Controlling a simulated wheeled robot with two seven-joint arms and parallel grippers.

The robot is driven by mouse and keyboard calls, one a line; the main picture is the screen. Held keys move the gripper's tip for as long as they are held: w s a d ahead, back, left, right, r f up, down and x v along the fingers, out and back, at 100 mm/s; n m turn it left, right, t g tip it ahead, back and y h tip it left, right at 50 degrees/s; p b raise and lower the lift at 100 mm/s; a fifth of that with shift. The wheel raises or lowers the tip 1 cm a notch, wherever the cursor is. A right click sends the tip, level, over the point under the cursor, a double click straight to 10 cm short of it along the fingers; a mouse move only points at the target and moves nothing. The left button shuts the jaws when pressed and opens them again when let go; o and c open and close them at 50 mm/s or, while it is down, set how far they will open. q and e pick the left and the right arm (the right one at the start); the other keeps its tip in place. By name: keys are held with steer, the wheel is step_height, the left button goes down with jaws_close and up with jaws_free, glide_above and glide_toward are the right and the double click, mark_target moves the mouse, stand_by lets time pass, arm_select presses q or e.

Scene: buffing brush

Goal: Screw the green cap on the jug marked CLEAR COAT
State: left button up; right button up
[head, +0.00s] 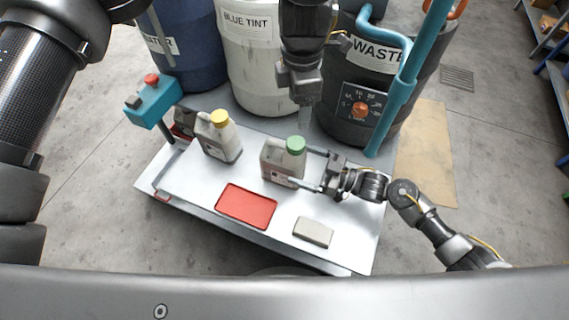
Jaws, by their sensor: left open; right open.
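The green cap (296,144) sits at the top of a grey jug (278,165), over its neck; I cannot tell whether it is threaded on. The jug stands upright on the white bench top, and its label is too small to read. My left gripper (305,116) points down just above the green cap, open, with a visible gap between it and the cap. My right gripper (312,170) comes in from the right, open, with one finger behind the jug's right side and one in front; contact is unclear.
A second grey jug with a yellow cap (220,118) stands to the left. A red tray (246,206) and a beige block (313,232) lie at the front of the bench (352,232). A teal box with a red button (152,101) is at the left. Drums (262,75) stand behind.

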steer(key=v, duration=0.6)
stand_by(0.4)
